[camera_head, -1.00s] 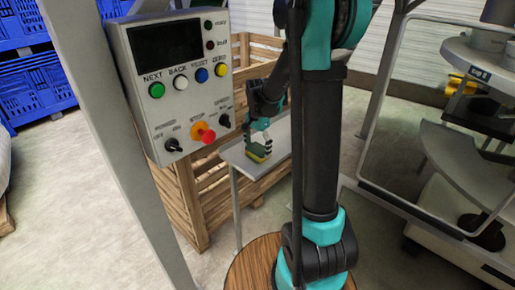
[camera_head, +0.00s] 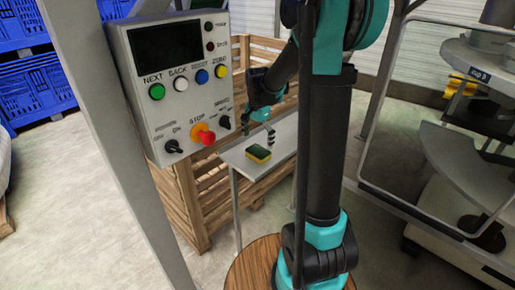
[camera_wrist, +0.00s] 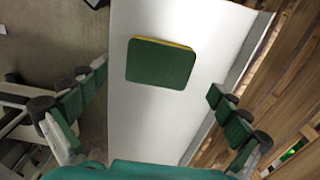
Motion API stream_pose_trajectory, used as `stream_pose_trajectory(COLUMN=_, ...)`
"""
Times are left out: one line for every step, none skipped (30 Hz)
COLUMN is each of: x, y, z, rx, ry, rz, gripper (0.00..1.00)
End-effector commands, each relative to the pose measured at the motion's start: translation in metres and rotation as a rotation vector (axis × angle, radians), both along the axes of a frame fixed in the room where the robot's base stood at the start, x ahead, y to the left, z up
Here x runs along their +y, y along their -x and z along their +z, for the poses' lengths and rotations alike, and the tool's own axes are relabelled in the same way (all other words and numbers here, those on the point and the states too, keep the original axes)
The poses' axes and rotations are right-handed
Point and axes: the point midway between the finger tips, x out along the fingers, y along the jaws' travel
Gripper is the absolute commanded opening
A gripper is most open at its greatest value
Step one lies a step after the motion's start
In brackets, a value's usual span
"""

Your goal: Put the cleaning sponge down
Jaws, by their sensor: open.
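The cleaning sponge (camera_head: 258,153), green on top with a yellow layer, lies flat on a narrow light-grey table (camera_head: 284,140). In the wrist view the sponge (camera_wrist: 161,63) shows its green face, with the grey table top (camera_wrist: 137,129) around it. My gripper (camera_head: 258,124) is just above and behind the sponge in the head view, apart from it. In the wrist view my gripper (camera_wrist: 158,90) has its fingers spread wide on both sides, with nothing between them.
A wooden crate (camera_head: 187,199) stands beside the table. A control panel (camera_head: 170,85) on a post is at the left. A machine with a metal frame (camera_head: 462,160) stands at the right. Blue crates (camera_head: 35,85) are at the back left.

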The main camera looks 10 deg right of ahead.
Motion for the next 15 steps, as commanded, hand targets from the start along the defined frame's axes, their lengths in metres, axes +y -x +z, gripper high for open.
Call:
stream_pose_trajectory(x=0.000, y=0.000, z=0.011, rx=0.000, ry=0.000, rz=0.000, gripper=1.00)
stream_pose_trajectory(x=0.000, y=0.000, z=0.018, rx=0.000, ry=0.000, rz=0.000, gripper=1.00)
stream_pose_trajectory(x=0.000, y=0.001, z=0.026, rx=0.000, ry=0.000, rz=0.000, gripper=1.00)
stream_pose_trajectory(x=0.000, y=0.000, z=0.031, rx=0.000, ry=0.000, rz=0.000, gripper=1.00)
stream_pose_trajectory(x=0.000, y=0.000, z=0.037, rx=0.000, ry=0.000, rz=0.000, gripper=1.00)
stream_pose_trajectory(x=0.000, y=0.000, z=0.044, rx=0.000, ry=0.000, rz=0.000, gripper=1.00)
stream_pose_trajectory(x=0.000, y=0.001, z=0.049, rx=0.000, ry=0.000, rz=0.000, gripper=1.00)
stream_pose_trajectory(x=0.000, y=0.000, z=0.053, rx=0.000, ry=0.000, rz=0.000, gripper=1.00)
stream_pose_trajectory(x=0.000, y=0.000, z=0.059, rx=0.000, ry=0.000, rz=0.000, gripper=1.00)
stream_pose_trajectory(x=0.000, y=0.000, z=0.062, rx=0.000, ry=0.000, rz=0.000, gripper=1.00)
stream_pose_trajectory(x=0.000, y=0.000, z=0.065, rx=0.000, ry=0.000, rz=0.000, gripper=1.00)
stream_pose_trajectory(x=0.000, y=0.000, z=0.069, rx=0.000, ry=0.000, rz=0.000, gripper=1.00)
stream_pose_trajectory(x=0.000, y=0.000, z=0.071, rx=0.000, ry=0.000, rz=0.000, gripper=1.00)
stream_pose_trajectory(x=0.000, y=0.000, z=0.073, rx=0.000, ry=0.000, rz=0.000, gripper=1.00)
stream_pose_trajectory(x=0.000, y=0.001, z=0.075, rx=-0.001, ry=-0.001, rz=0.002, gripper=1.00)
